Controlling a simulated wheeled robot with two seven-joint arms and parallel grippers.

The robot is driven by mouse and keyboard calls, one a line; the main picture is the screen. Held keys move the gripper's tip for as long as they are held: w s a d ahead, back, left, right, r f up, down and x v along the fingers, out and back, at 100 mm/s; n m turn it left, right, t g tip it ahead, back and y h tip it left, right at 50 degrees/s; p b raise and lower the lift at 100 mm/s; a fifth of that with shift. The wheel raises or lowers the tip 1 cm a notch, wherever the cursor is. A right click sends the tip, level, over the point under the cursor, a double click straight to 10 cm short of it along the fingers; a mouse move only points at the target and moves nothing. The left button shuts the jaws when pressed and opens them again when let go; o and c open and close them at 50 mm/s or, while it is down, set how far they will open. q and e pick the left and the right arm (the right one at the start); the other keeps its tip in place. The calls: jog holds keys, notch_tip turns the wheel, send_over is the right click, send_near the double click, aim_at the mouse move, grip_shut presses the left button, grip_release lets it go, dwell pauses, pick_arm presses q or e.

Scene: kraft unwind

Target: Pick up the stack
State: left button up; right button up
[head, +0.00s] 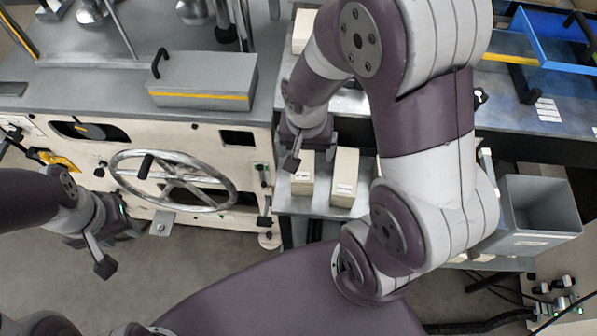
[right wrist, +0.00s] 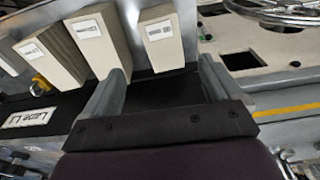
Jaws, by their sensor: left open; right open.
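Several cream, block-like stacks with white labels stand on a grey shelf. In the head view, one stack (head: 303,182) is just below my right gripper (head: 300,150), and another stack (head: 345,178) stands to its right. The right wrist view shows a left stack (right wrist: 50,55), a middle stack (right wrist: 102,42) and a right stack (right wrist: 162,38). There, the right gripper (right wrist: 162,75) has its fingers apart with nothing between them; the right stack is beyond the gap. My left gripper (head: 112,245) is open and empty at the lower left, away from the stacks.
A machine with a handwheel (head: 172,182) is at left, with a grey lidded box (head: 203,78) on top. A grey bin (head: 540,215) stands at right. A blue tray (head: 545,45) is at the upper right. My right arm hides part of the shelf.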

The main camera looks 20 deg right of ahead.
aim_at(302, 166)
jog(key=f, duration=0.3)
jog(key=w+f+b, duration=0.1)
jog(key=f, duration=0.6)
jog(key=shift+w+f+b, duration=0.15)
jog(key=shift+f+b, duration=0.2)
jog(key=shift+b, duration=0.05)
jog(key=shift+a+r, duration=0.1)
jog(key=shift+f+b, duration=0.25)
jog(key=shift+b, duration=0.05)
jog(key=c, duration=1.1)
